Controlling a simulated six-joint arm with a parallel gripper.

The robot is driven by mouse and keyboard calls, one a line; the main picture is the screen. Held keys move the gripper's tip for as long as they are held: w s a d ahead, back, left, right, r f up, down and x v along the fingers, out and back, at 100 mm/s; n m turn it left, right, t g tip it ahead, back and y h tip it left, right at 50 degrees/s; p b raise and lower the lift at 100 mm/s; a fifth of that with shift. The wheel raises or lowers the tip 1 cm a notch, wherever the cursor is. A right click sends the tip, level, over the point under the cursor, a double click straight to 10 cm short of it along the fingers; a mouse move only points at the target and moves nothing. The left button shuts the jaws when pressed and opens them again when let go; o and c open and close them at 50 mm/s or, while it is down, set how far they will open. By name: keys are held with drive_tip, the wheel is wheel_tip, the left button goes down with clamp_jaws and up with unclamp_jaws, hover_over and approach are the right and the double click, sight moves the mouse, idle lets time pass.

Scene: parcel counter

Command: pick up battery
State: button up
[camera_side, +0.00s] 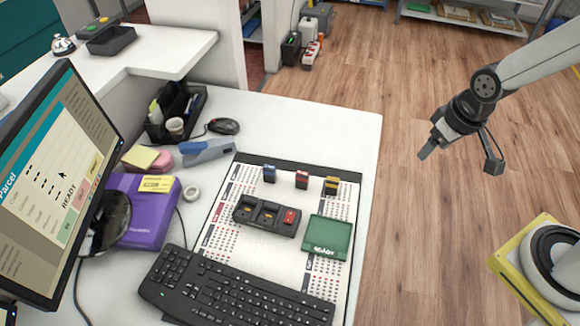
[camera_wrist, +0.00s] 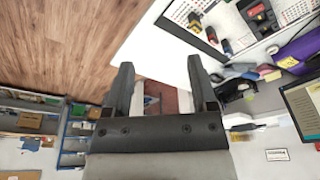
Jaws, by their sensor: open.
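Three small upright batteries stand in a row on the printed mat in the side view: a blue one (camera_side: 269,174), a red one (camera_side: 302,180) and a yellow one (camera_side: 331,186). In front of them is a dark charger (camera_side: 267,215) with a red piece in its right slot; it also shows in the wrist view (camera_wrist: 258,14). A green tray (camera_side: 327,238) marked READY lies to its right and looks empty. My gripper (camera_side: 427,150) is open and empty, right of the counter and well away from the batteries. Its spread fingers show in the wrist view (camera_wrist: 160,66).
A black keyboard (camera_side: 235,286) lies along the mat's front. A monitor (camera_side: 60,185), a purple box (camera_side: 140,212), a tape roll (camera_side: 191,193), a mouse (camera_side: 223,126) and a desk organizer (camera_side: 177,112) fill the left. Open floor (camera_side: 400,215) lies right of the counter.

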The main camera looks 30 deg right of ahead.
drive_tip(key=w+a+f+n, duration=0.2)
drive_tip(key=w+a, duration=0.2)
drive_tip(key=w, duration=0.6)
drive_tip(key=n+y, duration=0.3)
drive_tip(key=n, duration=0.4)
hover_over(270, 168)
drive_tip(key=s+d, duration=0.2)
wheel_tip(270, 168, down, 17)
drive_tip(key=shift+r+t, duration=0.15)
drive_tip(key=shift+t, duration=0.15)
drive_tip(key=shift+a, duration=0.1)
drive_tip(key=shift+x, duration=1.25)
drive_tip(key=shift+x, duration=2.6)
